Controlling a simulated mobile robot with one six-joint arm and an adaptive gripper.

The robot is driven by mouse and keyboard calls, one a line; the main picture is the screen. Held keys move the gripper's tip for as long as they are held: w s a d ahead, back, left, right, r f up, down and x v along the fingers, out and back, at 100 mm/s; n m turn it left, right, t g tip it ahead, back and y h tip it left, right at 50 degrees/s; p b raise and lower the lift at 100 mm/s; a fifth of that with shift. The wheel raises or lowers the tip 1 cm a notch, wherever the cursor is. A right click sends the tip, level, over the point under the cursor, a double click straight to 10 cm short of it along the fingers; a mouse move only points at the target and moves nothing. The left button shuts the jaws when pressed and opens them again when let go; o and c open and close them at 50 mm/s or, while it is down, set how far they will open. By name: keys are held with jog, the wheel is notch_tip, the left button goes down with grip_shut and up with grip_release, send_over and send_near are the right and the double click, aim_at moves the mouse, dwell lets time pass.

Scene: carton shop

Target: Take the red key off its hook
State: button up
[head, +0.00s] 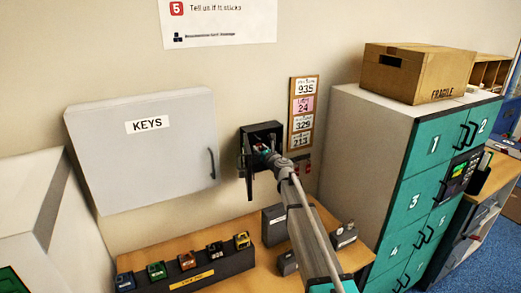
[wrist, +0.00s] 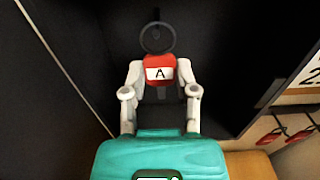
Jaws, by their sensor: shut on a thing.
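The red key (wrist: 160,61), with a white label reading A, is upright in the wrist view. A dark ring (wrist: 157,38) shows above it against the dark back of a small wall box; the hook is hard to make out there, and I cannot tell whether the ring still hangs on it. My gripper (wrist: 160,75) is shut on the red key, one finger on each side. In the head view my gripper (head: 264,149) reaches into the open black box (head: 262,131), where a little red shows at the fingertips.
A closed grey KEYS cabinet (head: 145,150) is left of the box. A tag board (head: 303,113) is at its right, with red tags (wrist: 290,134) below. Under it, a wooden counter (head: 215,280) holds a key rack (head: 190,272) and grey boxes. Teal lockers (head: 430,150) stand right.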

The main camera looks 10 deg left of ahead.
jog(key=shift+s+d+r+p, duration=0.1)
jog(key=shift+s+r+p, duration=0.1)
jog(key=shift+r+p, duration=0.3)
dwell(0.5)
jog(key=shift+s, duration=0.1)
dwell(0.3)
jog(key=v, duration=0.8)
dwell(1.3)
jog(key=shift+s+d, duration=0.1)
jog(key=shift+d, duration=0.05)
